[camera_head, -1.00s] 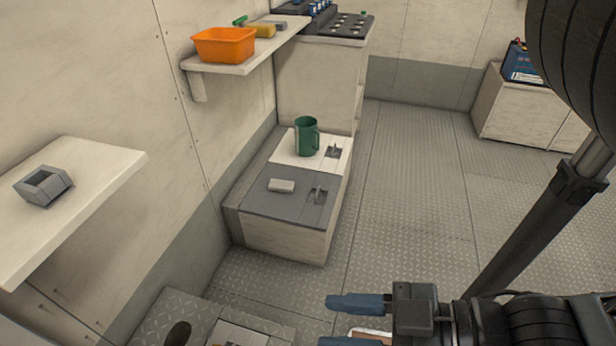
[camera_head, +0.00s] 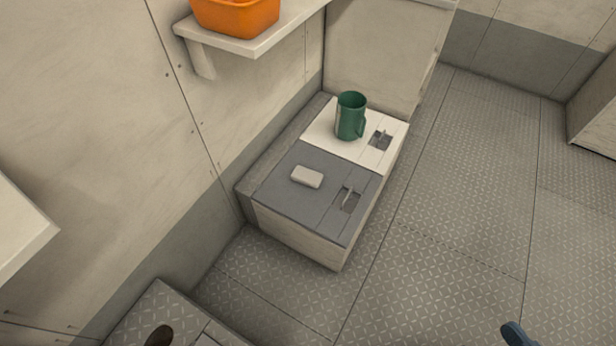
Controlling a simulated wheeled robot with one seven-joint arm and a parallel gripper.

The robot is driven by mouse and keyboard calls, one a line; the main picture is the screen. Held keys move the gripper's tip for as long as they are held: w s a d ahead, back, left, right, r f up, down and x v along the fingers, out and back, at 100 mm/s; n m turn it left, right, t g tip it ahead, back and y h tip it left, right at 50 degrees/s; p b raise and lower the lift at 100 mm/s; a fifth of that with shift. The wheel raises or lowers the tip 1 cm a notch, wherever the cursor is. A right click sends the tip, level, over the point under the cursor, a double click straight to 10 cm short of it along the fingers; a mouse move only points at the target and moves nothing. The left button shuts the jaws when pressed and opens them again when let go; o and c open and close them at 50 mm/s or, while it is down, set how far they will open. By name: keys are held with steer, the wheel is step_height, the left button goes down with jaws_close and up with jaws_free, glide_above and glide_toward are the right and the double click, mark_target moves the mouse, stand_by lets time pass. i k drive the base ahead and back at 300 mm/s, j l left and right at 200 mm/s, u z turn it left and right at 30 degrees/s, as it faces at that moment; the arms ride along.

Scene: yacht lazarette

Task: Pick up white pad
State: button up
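The white pad (camera_head: 307,176) is a small, pale, rounded block. It lies flat on the grey lid (camera_head: 290,205) of a low locker box against the left wall. Nothing covers it and nothing touches it from above. Of my gripper, only one blue fingertip (camera_head: 515,334) shows, at the bottom edge right of centre. It is well apart from the pad, down and to the right in the picture. The other finger is out of view, so I cannot see the opening.
A green mug (camera_head: 350,117) stands on the white lid (camera_head: 322,124) beside the grey one. Each lid has a small latch. An orange bin (camera_head: 236,14) sits on a wall shelf (camera_head: 262,41) above. Another shelf (camera_head: 18,235) juts in at left. The patterned floor (camera_head: 440,235) is clear.

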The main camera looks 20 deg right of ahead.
mark_target(305, 176)
steer(key=i+l+u, duration=0.1)
steer(key=u, duration=0.3)
steer(key=i+l+u, duration=0.1)
steer(key=l+u, duration=0.2)
steer(key=u, duration=0.15)
steer(key=l+u, duration=0.25)
steer(key=u, duration=0.15)
steer(key=i+l+u, duration=0.1)
steer(key=l+u, duration=0.15)
steer(key=l, duration=1.2)
steer(key=k+l+u, duration=0.1)
steer(key=l+u, duration=0.15)
steer(key=l, duration=1.25)
